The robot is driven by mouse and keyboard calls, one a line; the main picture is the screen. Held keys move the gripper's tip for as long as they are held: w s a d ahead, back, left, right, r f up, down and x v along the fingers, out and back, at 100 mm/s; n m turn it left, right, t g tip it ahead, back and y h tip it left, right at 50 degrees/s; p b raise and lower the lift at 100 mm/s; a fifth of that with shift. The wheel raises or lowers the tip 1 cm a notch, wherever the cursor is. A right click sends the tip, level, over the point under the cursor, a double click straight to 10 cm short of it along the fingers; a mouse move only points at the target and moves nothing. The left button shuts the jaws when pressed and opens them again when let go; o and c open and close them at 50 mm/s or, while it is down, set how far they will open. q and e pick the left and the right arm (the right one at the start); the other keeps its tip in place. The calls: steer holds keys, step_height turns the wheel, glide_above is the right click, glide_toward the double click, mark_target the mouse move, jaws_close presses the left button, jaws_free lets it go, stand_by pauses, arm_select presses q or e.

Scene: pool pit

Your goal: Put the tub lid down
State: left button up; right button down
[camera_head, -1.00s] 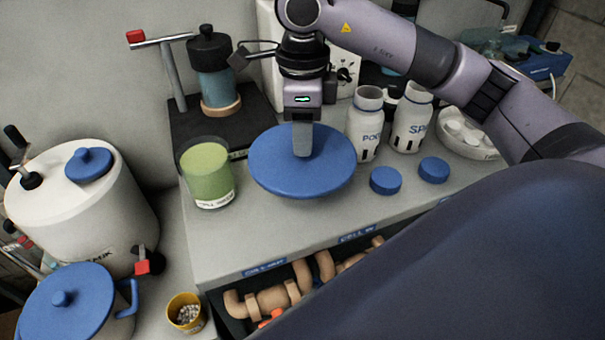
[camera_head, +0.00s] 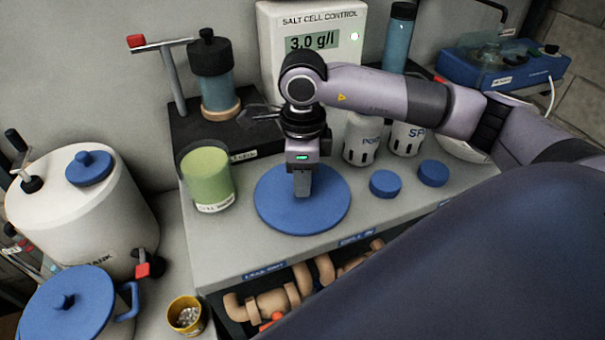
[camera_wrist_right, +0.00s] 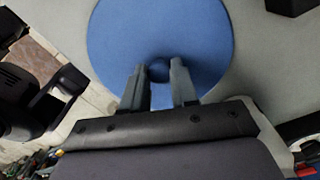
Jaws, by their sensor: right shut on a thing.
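The tub lid (camera_head: 325,210) is a round blue disc. It appears to lie flat on the grey bench top, between the green tub and the small blue caps. My right gripper (camera_head: 302,192) points down at the middle of the lid. In the right wrist view its two fingers (camera_wrist_right: 160,82) stand on either side of the lid's small round knob (camera_wrist_right: 159,70), shut on it. The lid (camera_wrist_right: 160,25) fills the top middle of that view. Whether it fully touches the bench is hard to tell. My left gripper is not in view.
An open green tub (camera_head: 208,178) stands left of the lid. Two blue caps (camera_head: 385,183) (camera_head: 433,173) lie to its right, with white bottles (camera_head: 362,140) behind. The bench's front edge is close, above pipes (camera_head: 270,302). A yellow cup (camera_head: 186,315) stands lower left.

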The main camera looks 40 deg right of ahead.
steer(key=c, duration=0.9)
jaws_free()
steer(key=shift+o, duration=0.2)
step_height(320, 180, up, 12)
steer(key=shift+r, duration=0.15)
